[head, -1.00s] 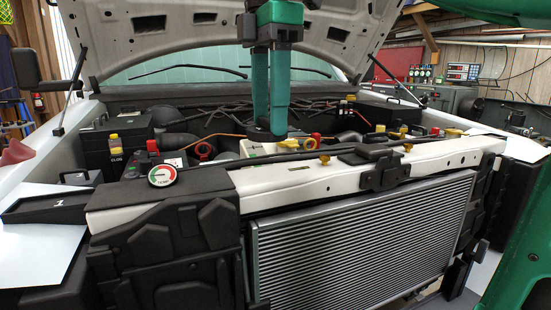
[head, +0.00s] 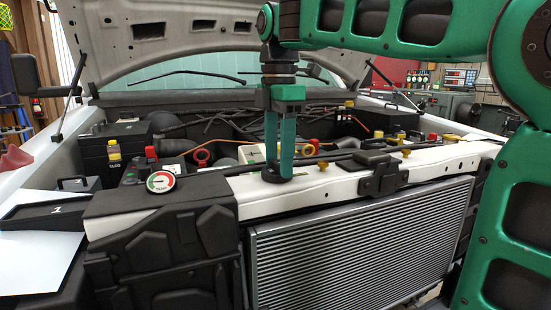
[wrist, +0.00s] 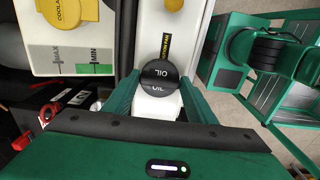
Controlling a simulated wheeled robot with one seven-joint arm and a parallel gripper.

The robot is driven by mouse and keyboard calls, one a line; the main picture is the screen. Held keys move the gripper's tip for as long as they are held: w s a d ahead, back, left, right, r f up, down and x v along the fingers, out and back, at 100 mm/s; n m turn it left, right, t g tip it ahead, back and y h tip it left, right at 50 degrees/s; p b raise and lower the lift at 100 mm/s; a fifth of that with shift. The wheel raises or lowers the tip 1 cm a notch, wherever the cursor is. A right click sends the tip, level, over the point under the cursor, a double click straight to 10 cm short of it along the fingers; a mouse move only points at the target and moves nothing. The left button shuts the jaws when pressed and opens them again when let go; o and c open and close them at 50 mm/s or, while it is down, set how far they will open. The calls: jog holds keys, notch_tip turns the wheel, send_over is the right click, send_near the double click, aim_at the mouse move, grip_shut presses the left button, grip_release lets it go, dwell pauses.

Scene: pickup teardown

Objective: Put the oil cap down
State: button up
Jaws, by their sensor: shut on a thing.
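The oil cap (wrist: 158,75) is a black round cap marked OIL in pale letters. In the wrist view it sits between the tips of my two green fingers, over the white front beam (wrist: 186,45). In the head view the cap (head: 277,176) is a dark disc below the fingers, in front of the white beam (head: 325,181). My gripper (head: 279,166) points down and is shut on the cap. It also shows in the wrist view (wrist: 157,88). I cannot tell whether the cap touches the beam.
A round gauge (head: 161,182) stands left on the black cover. A black latch (head: 381,176) sits on the beam to the right. A black numbered tray (head: 45,213) lies far left.

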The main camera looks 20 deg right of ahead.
aim_at(278, 163)
jog(key=shift+f, duration=0.15)
jog(key=o, duration=1)
jog(key=shift+o, duration=0.2)
notch_tip(278, 163, up, 12)
dwell(0.4)
